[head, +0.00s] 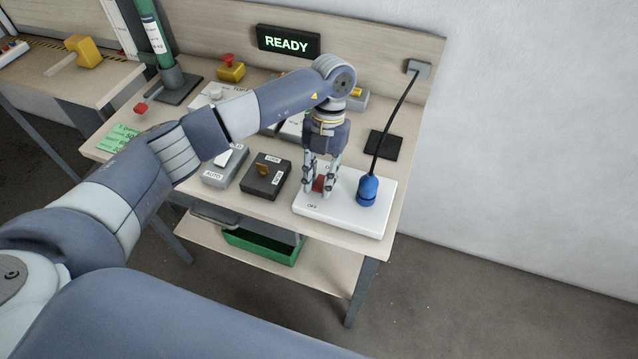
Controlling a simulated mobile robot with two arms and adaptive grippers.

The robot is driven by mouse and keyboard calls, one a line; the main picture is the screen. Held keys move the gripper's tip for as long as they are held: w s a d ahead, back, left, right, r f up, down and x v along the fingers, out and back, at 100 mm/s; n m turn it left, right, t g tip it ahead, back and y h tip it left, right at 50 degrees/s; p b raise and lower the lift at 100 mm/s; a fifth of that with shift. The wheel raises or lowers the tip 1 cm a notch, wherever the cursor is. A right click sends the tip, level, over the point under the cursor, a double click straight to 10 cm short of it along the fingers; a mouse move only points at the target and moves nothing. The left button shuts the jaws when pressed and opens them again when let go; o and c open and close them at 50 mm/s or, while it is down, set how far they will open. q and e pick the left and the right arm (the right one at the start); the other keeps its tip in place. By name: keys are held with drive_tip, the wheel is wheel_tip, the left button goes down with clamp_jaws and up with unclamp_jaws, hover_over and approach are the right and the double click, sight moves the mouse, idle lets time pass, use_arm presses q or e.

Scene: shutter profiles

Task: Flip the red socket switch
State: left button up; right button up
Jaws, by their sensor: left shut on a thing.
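The red socket switch (320,184) sits on a white socket board (345,217) at the right front of the workbench. The letters "OFF" show on the board in front of it. My left gripper (319,189) reaches down from above, its fingers on either side of the red switch and shut on it. The fingers hide part of the switch, so I cannot tell which way it is tilted. A blue plug (368,189) with a black cable stands in the board just right of the gripper. My right gripper does not show.
A black box with an orange knob (265,176) and a grey AUTO box (225,168) stand left of the board. A black pad (383,145) lies behind it. A READY display (288,42) is on the back panel. A green bin (262,247) is on the lower shelf.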

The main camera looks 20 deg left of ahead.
use_arm(q)
drive_tip(key=shift+w+g, duration=0.1)
drive_tip(key=shift+g, duration=0.4)
drive_tip(key=o, duration=1.1)
drive_tip(key=shift+c, duration=0.2)
drive_tip(key=shift+r, duration=0.1)
drive_tip(key=v, duration=1.1)
drive_tip(key=shift+w+r, duration=0.25)
drive_tip(key=shift+r, duration=0.1)
